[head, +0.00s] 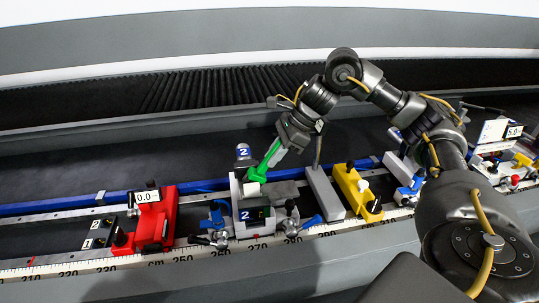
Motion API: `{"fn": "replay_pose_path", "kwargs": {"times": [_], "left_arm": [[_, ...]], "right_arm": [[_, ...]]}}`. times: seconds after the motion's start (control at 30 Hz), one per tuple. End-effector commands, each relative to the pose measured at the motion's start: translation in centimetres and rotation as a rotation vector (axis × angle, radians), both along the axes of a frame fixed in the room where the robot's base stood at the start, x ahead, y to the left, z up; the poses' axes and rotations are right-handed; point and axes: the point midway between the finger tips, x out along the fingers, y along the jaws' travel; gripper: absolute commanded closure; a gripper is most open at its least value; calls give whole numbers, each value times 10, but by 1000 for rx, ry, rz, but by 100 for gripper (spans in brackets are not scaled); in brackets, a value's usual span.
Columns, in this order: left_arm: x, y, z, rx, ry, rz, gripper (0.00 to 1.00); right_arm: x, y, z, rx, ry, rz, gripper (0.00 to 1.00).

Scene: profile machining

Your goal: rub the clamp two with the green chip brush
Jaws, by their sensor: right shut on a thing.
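The green chip brush (266,160) is held in my right gripper (284,146), which is shut on it. The brush tilts down to the left, and its lower end is at the top of clamp two (250,222). I cannot tell whether the bristles touch it. My left gripper is not in view.
A red stop (158,222) with a "0.0" display stands left of clamp two. A grey block (324,193) and a yellow block (357,190) stand close on its right. A scale (190,259) runs along the front edge. More clamp parts are at far right.

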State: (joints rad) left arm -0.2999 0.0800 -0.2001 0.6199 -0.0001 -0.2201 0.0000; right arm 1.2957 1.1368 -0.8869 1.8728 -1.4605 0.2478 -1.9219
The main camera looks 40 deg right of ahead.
Motion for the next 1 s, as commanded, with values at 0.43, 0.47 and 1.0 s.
{"fn": "replay_pose_path", "kwargs": {"times": [0.43, 0.47, 1.0], "left_arm": [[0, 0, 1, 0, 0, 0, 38], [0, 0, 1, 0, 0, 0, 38], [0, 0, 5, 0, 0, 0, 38]], "right_arm": [[-13, -27, -1, 0, 1, -3, 100], [-13, -28, -1, 1, 1, -2, 100], [-10, -21, -1, 0, 1, 2, 100]]}}
